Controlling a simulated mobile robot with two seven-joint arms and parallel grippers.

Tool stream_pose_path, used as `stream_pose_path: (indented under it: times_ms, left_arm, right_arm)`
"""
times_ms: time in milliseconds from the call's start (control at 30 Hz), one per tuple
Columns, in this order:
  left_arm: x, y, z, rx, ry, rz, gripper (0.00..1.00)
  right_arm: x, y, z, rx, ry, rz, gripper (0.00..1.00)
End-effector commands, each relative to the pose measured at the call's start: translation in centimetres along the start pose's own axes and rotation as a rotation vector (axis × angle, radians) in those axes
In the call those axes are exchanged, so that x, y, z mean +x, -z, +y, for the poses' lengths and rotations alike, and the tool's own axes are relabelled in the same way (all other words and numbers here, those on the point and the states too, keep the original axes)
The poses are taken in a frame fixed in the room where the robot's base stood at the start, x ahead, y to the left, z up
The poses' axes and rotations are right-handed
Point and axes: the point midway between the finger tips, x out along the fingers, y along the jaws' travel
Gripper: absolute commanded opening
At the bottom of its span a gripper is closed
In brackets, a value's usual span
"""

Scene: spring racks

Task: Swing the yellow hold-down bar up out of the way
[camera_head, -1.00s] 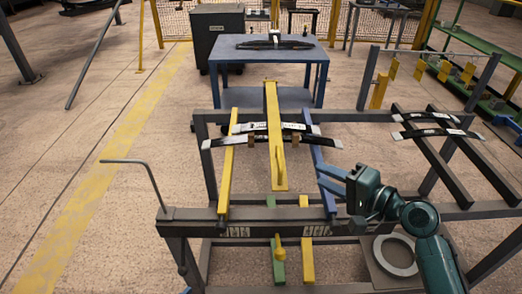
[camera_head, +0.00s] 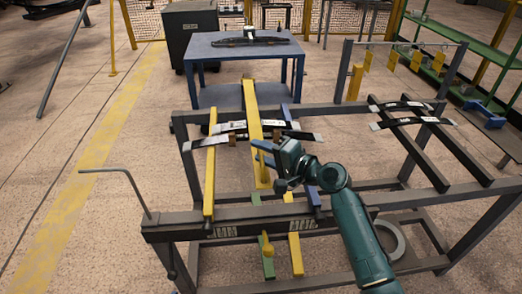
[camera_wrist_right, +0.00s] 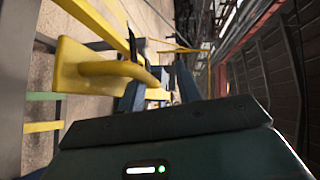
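The yellow hold-down bar (camera_head: 251,105) lies lengthwise over the middle of the rack, across the dark leaf springs (camera_head: 290,134). Its near end is partly hidden behind my right gripper (camera_head: 263,153). In the wrist view, the bar's end plate (camera_wrist_right: 85,66) carries a curved yellow handle (camera_wrist_right: 112,70). My right gripper's blue fingers (camera_wrist_right: 160,90) are apart, and the handle's tip reaches toward the gap between them. I cannot tell whether they touch it. My left gripper is out of view.
Yellow and blue side rails (camera_head: 209,180) flank the bar. The dark rack frame (camera_head: 185,226) has a bent grey rod at its left. More springs (camera_head: 412,123) lie on the right rack arms. A blue table (camera_head: 213,52) stands behind. Open floor lies left.

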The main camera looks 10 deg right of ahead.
Motion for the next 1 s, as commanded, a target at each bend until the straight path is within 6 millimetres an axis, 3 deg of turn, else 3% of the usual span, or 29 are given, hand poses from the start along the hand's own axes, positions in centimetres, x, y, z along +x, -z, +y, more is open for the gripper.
stream_pose_path:
  times_ms: [400,800,1000]
  left_arm:
    - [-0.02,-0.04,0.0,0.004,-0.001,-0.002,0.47]
    - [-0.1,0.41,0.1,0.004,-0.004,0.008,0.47]
    - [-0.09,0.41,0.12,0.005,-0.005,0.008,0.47]
  right_arm:
    - [0.7,-0.07,-0.19,0.0,0.003,-0.001,0.32]
    - [0.68,-0.08,-0.21,0.0,0.004,-0.001,0.0]
    - [0.68,-0.09,-0.21,0.0,0.004,-0.002,0.0]
